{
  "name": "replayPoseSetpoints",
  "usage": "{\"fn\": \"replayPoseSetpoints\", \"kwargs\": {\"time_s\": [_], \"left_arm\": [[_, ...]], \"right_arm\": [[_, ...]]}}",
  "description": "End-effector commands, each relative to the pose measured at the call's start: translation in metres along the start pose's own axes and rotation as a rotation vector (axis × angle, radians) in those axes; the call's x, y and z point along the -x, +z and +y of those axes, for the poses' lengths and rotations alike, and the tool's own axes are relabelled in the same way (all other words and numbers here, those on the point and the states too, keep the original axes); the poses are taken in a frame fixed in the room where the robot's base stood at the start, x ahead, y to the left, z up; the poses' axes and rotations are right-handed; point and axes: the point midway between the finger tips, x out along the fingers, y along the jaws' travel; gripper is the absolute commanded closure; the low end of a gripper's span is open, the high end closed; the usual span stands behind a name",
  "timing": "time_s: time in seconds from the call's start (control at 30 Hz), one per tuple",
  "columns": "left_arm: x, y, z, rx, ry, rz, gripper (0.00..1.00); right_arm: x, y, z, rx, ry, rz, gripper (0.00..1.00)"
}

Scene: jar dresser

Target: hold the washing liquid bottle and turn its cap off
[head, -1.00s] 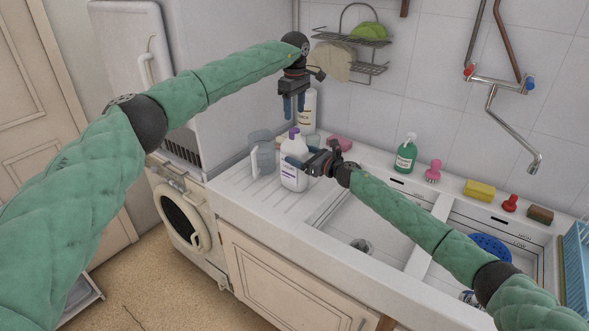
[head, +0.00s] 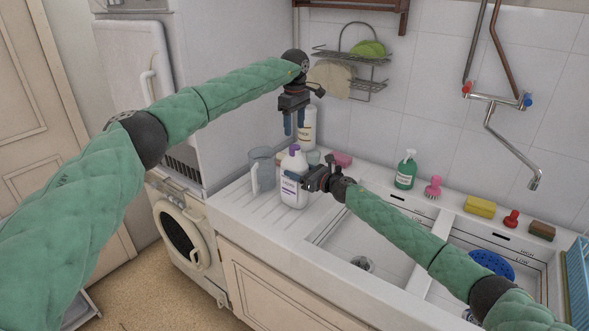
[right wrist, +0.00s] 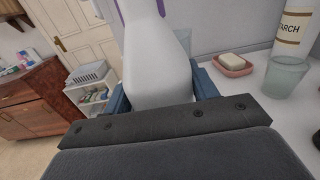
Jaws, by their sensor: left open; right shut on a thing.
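The washing liquid bottle (head: 294,180) is white with a purple cap (head: 294,149) and a purple-marked label. It stands upright on the ribbed drainboard left of the sink. My right gripper (head: 304,176) is shut on the bottle's body from the right. In the right wrist view the white bottle (right wrist: 158,60) fills the space between the blue fingers, and its top is cut off. My left gripper (head: 294,122) is open and empty, fingers pointing down, above the cap and apart from it.
A clear jug (head: 262,170) stands close left of the bottle. A white starch bottle (head: 307,128) is behind. A glass (right wrist: 287,76) and a soap dish (right wrist: 232,64) are nearby. The sink (head: 375,243) lies to the right, with a green soap bottle (head: 405,170) behind it.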

Motion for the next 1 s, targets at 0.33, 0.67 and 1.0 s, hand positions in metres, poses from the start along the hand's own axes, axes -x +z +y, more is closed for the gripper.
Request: {"fn": "replayPoseSetpoints", "kwargs": {"time_s": [0.33,0.67,1.0], "left_arm": [[-0.0008,-0.0022,-0.0009,-0.301,-0.011,0.01,0.46],[-0.0044,-0.0005,-0.0006,-0.776,-0.009,-0.004,0.46],[-0.0043,0.0005,0.0002,-1.124,-0.002,-0.007,0.46]], "right_arm": [[0.0003,-0.0008,-0.0003,0.0,-0.001,0.001,1.0],[0.0003,-0.0009,-0.0003,0.0,-0.001,0.001,1.0],[0.0004,-0.001,-0.0004,0.0,-0.001,0.001,1.0]]}}
